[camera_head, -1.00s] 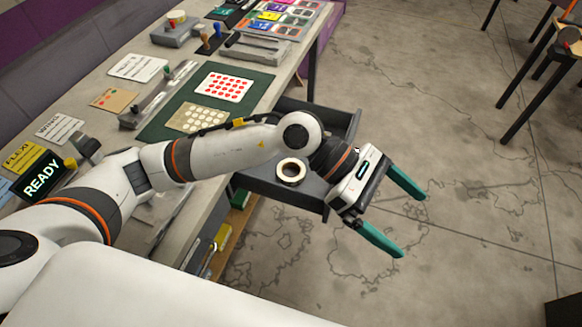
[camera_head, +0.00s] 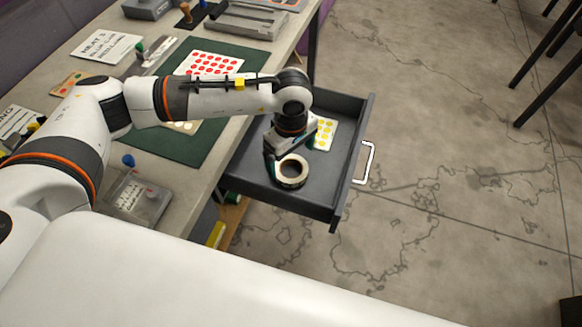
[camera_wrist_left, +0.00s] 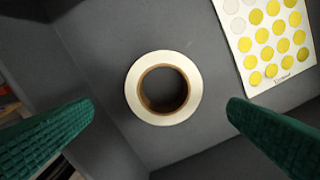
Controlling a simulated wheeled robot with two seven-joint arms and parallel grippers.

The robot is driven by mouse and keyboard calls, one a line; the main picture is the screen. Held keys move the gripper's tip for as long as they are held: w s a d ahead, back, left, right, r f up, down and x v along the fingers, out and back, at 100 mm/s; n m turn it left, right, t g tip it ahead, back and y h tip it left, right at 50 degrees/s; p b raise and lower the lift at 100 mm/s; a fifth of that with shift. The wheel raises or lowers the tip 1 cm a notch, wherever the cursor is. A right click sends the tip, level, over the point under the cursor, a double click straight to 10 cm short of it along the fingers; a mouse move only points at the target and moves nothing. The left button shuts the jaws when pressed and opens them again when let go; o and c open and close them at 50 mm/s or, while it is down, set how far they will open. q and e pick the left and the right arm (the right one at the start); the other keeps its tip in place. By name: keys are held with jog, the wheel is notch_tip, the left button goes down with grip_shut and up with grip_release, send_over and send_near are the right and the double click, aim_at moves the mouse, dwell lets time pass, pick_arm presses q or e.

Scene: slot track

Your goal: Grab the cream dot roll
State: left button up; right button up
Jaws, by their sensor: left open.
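The cream dot roll (camera_head: 291,183) lies flat in the open grey drawer, in the part nearest me. In the left wrist view the roll (camera_wrist_left: 134,88) is a cream ring with a brown core, near the middle of the picture. My left gripper (camera_head: 280,153) points down into the drawer over the roll. Its green fingers (camera_wrist_left: 160,118) are open, one on each side of the roll and apart from it. In the head view the arm and gripper hide part of the drawer. My right gripper is not in view.
A sheet of yellow dots (camera_head: 323,134) lies in the drawer beside the roll. The drawer (camera_head: 345,150) has raised walls and a white handle (camera_head: 366,162). The desk holds a green mat (camera_head: 190,147) and a sheet of red dots (camera_head: 210,64).

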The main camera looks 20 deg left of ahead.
aim_at(291, 174)
pick_arm(q)
notch_tip(291, 174, down, 3)
jog(key=shift+w+r+p, duration=0.15)
jog(key=shift+r+p, duration=0.05)
jog(key=shift+p, duration=0.25)
notch_tip(291, 174, down, 2)
jog(key=shift+w+a+f, duration=0.1)
jog(key=shift+f, duration=0.3)
jog(key=shift+c, duration=0.6)
jog(key=c, duration=0.9)
jog(key=shift+c, duration=0.3)
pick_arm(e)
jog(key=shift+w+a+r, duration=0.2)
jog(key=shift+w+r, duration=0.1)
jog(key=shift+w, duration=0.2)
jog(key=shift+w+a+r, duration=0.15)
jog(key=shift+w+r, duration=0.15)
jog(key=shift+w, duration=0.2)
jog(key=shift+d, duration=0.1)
